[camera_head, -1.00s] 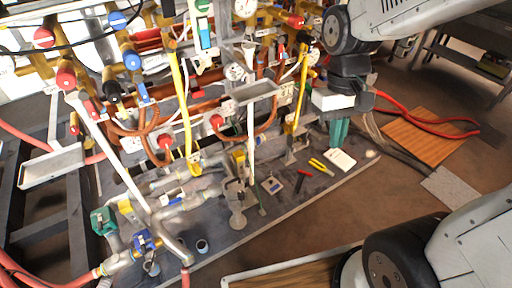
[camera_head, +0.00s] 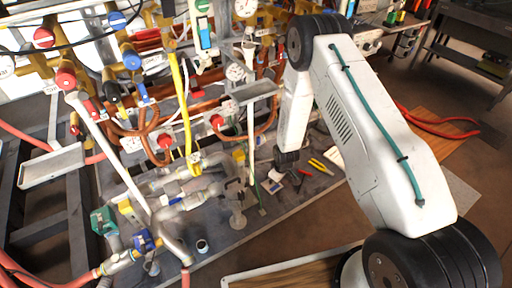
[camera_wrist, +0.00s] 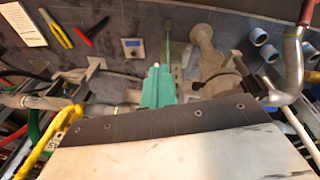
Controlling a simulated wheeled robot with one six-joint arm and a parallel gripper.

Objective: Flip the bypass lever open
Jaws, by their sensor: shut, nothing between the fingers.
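Several handles show in the head view, and I cannot tell which is the bypass lever. A long yellow bar (camera_head: 181,95) hangs down the middle of the pipe rack. A curved yellow piece (camera_wrist: 48,142) shows at the lower left of the wrist view. My gripper (camera_wrist: 160,76) has teal fingers, shut and empty, over the grey bench among low pipes. In the head view my arm hides the fingers.
Pliers (camera_wrist: 55,28), a red-handled tool (camera_wrist: 90,30), a small meter (camera_wrist: 133,48) and a white note (camera_wrist: 22,22) lie on the bench. A pipe fitting (camera_wrist: 205,45) stands close right of my fingers. Dense copper pipes and hoses rise behind. The brown floor at right is mostly clear.

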